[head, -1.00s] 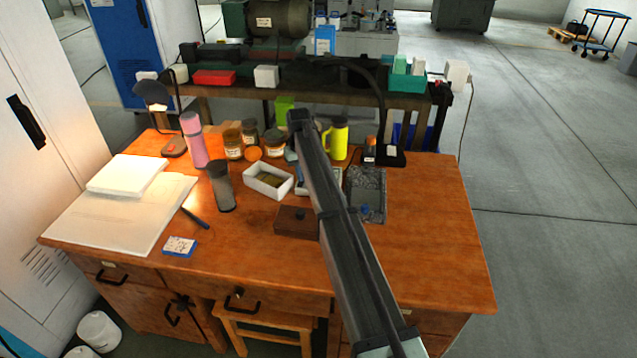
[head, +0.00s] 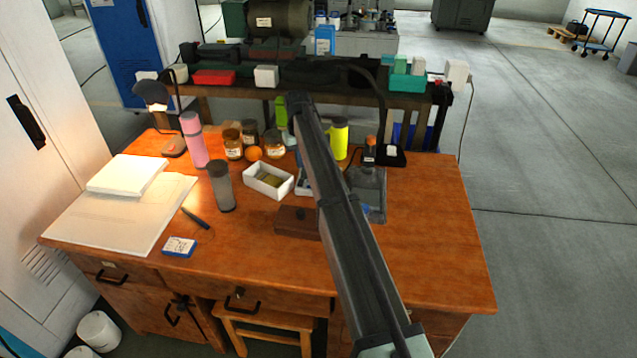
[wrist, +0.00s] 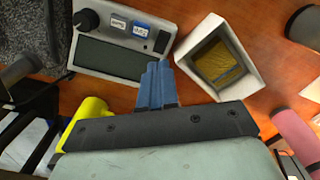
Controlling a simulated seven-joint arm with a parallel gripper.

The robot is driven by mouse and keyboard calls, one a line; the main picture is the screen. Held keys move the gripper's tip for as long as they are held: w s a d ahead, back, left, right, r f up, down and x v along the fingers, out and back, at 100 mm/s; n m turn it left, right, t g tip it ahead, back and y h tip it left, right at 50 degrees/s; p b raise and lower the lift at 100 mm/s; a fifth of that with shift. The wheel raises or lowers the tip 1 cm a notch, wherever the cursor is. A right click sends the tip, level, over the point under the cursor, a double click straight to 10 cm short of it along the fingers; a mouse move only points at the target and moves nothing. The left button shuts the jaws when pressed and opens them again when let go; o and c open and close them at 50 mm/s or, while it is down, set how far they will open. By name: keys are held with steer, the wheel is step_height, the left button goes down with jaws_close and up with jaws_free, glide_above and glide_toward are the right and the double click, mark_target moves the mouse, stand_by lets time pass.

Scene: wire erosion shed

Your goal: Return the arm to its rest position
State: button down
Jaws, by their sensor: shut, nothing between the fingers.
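My gripper (wrist: 157,84) shows in the wrist view, its blue fingers together and empty. They are above the wooden desk, between a grey device (wrist: 112,62) with a knob and a white open box (wrist: 232,50) holding yellowish material. In the head view my long grey arm reaches over the desk (head: 430,215) from the lower right. The white box (head: 283,188) stands left of the arm there.
A pink bottle (head: 194,140), a grey cup (head: 222,187) and several jars stand left of the arm. A yellow bottle (head: 340,140) and a dark stone plate (head: 372,205) are beside it on the right. The desk's right side is clear. A loaded bench (head: 225,100) stands behind.

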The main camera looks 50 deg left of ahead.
steer(key=shift+r, duration=0.6)
